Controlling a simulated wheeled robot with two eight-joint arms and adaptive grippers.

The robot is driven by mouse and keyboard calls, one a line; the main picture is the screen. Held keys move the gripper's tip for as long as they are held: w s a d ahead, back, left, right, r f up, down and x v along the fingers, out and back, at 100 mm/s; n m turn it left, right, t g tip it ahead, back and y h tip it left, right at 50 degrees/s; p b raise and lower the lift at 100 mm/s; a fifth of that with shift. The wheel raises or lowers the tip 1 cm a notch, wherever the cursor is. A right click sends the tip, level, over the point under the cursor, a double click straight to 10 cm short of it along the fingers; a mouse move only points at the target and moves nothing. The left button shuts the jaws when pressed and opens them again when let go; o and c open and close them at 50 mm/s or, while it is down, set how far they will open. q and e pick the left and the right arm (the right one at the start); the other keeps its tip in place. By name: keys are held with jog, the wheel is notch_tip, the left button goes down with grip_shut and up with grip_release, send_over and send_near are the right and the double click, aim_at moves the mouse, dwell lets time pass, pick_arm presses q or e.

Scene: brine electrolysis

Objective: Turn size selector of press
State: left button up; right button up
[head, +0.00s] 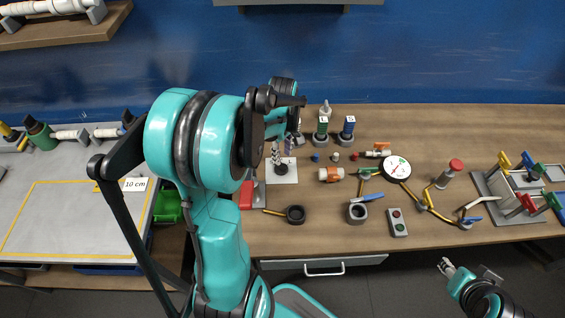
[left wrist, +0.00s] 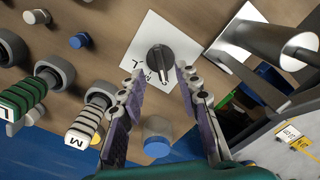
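The size selector (left wrist: 160,57) is a round black knob with a pale pointer bar on a white plate with letters. In the left wrist view its bar points down, towards my gripper. In the head view the selector (head: 282,169) stands on its white plate, partly covered by my left gripper. My left gripper (head: 282,150) is above it. In the left wrist view its purple-padded fingers (left wrist: 160,72) are apart, nothing is between them, and the knob shows beyond the tips. My right gripper (head: 446,267) is off the table at lower right, too small to judge.
A grey metal cylinder (left wrist: 255,38) stands close beside the selector plate. Small caps, a round gauge (head: 397,167) and a button box (head: 397,222) lie to the right.

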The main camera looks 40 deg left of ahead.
aim_at(283, 165)
pick_arm(q)
notch_tip(283, 165, down, 6)
jog(key=shift+f+b, duration=0.25)
jog(key=shift+b, duration=0.75)
jog(key=shift+c, duration=0.3)
grip_shut()
